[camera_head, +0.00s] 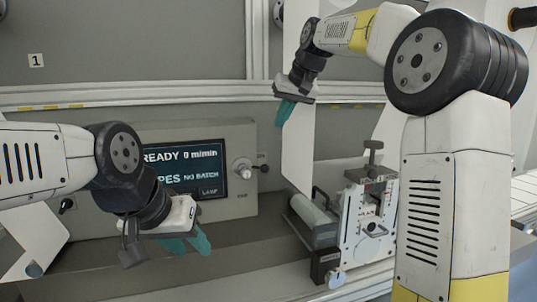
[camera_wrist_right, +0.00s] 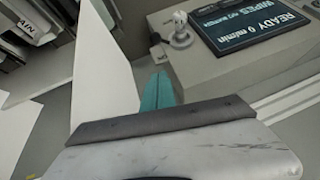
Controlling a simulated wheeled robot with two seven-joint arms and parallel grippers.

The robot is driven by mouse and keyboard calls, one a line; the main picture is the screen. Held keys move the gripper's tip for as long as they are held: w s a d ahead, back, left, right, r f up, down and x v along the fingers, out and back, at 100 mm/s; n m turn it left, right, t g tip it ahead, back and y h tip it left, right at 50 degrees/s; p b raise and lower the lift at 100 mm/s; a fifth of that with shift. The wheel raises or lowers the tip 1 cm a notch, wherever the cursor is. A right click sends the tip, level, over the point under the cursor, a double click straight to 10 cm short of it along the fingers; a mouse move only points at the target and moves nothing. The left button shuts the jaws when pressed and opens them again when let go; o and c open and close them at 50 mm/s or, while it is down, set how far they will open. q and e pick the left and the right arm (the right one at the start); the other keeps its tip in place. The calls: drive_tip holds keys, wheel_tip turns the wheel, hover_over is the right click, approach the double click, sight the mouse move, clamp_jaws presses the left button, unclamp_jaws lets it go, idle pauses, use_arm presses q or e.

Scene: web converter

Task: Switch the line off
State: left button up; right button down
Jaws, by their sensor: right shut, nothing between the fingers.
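The control box (camera_head: 228,205) has a lit screen (camera_head: 180,165) reading "READY 0 m/min", "WIPES" and "NO BATCH". A round pale knob (camera_head: 243,168) sits right of the screen; it also shows in the right wrist view (camera_wrist_right: 181,28). A small dark knob (camera_head: 67,205) is on the box's left side. My left gripper (camera_head: 187,243) is open and empty, low in front of the box. My right gripper (camera_head: 284,112) is shut and empty, above and right of the box; its teal fingers show in the wrist view (camera_wrist_right: 158,92). A label ending "AIN" (camera_wrist_right: 40,27) shows there, partly cut off.
A white web sheet (camera_head: 300,140) hangs just beside my right gripper. A roller (camera_head: 312,222) and a clamp-like machine unit (camera_head: 368,222) stand right of the box. A grey ledge (camera_head: 235,262) runs below.

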hover_over(268, 167)
wheel_tip(268, 167, down, 8)
drive_tip(key=shift+w+d+f, duration=0.1)
drive_tip(key=shift+f, duration=0.5)
drive_tip(key=shift+w+d+f, duration=0.1)
drive_tip(key=shift+f, duration=0.5)
drive_tip(key=shift+s+a+f, duration=0.15)
drive_tip(key=shift+s+f, duration=0.05)
drive_tip(key=shift+f, duration=0.6)
drive_tip(key=shift+f, duration=0.1)
wheel_tip(268, 167, down, 12)
drive_tip(key=a+m+g+y, duration=0.1)
drive_tip(key=a+m+y, duration=0.1)
drive_tip(key=y, duration=0.4)
drive_tip(key=shift+s+a+m+y, duration=0.3)
drive_tip(key=shift+s, duration=0.1)
